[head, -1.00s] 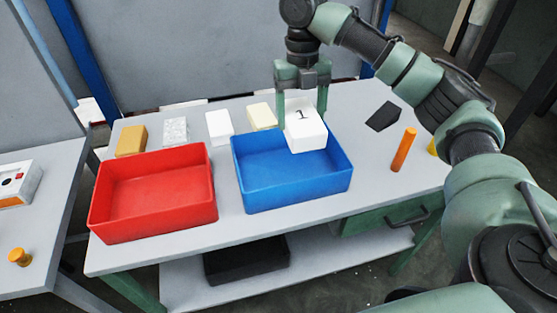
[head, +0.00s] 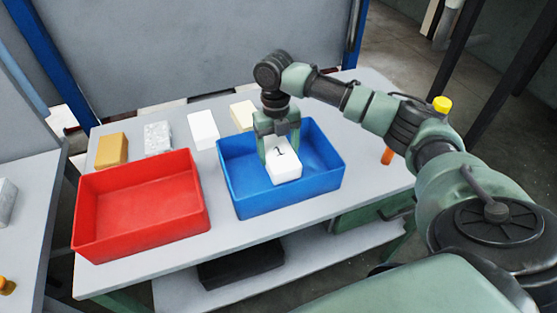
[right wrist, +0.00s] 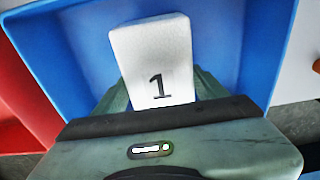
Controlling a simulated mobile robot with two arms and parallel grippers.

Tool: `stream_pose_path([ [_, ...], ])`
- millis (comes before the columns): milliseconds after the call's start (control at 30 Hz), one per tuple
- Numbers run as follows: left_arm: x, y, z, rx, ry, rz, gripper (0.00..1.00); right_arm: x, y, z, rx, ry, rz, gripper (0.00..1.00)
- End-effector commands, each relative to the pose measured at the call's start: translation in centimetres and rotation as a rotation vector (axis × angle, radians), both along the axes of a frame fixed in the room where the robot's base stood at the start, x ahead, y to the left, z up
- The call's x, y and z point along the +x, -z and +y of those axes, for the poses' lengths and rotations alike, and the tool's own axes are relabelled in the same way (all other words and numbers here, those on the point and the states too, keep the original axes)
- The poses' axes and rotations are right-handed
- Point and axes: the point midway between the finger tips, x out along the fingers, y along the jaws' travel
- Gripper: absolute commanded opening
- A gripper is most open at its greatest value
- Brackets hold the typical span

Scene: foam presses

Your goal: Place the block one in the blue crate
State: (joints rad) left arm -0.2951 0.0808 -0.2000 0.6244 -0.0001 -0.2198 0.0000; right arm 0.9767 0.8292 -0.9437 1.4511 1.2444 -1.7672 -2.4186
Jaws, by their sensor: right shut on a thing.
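Block one, a white block marked "1" (head: 284,169), is between the fingers of my right gripper (head: 279,150), inside the outline of the blue crate (head: 283,203). My right gripper is shut on it. In the right wrist view, block one (right wrist: 153,58) stands out beyond the gripper fingers (right wrist: 160,98), with the blue crate (right wrist: 62,52) around it. I cannot tell whether the block touches the crate floor. My left gripper is not in view.
A red crate (head: 140,235) stands left of the blue crate. Tan (head: 112,150), grey speckled (head: 157,138), white (head: 203,130) and cream (head: 242,115) blocks lie behind the crates on the table (head: 300,232). An orange cylinder (head: 387,156) stands to the right, partly hidden by my arm.

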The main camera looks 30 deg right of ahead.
Motion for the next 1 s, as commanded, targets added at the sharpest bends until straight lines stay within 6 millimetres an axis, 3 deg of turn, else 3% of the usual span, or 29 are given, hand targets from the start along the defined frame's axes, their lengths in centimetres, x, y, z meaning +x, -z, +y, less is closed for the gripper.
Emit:
stream_pose_path([
  [100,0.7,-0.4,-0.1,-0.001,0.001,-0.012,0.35,-0.1,1.0,0.0,0.001,-0.001,0.002,0.33],
  [333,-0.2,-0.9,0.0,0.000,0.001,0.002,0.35,-0.1,4.2,0.0,0.000,0.000,0.002,0.33],
  [700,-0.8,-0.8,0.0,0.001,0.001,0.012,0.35,0.0,4.8,0.0,-0.001,-0.001,0.000,0.33],
  [733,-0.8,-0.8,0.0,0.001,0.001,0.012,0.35,0.0,4.7,0.0,-0.001,-0.001,-0.001,0.80],
  [767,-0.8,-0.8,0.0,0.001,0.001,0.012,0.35,0.0,4.7,0.0,-0.001,-0.001,-0.001,0.88],
  [800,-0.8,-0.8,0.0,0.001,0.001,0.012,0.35,0.0,4.7,0.0,-0.001,-0.001,-0.001,0.94],
  [1000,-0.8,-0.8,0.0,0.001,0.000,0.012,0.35,0.0,4.7,0.0,-0.001,-0.001,-0.001,0.94],
])
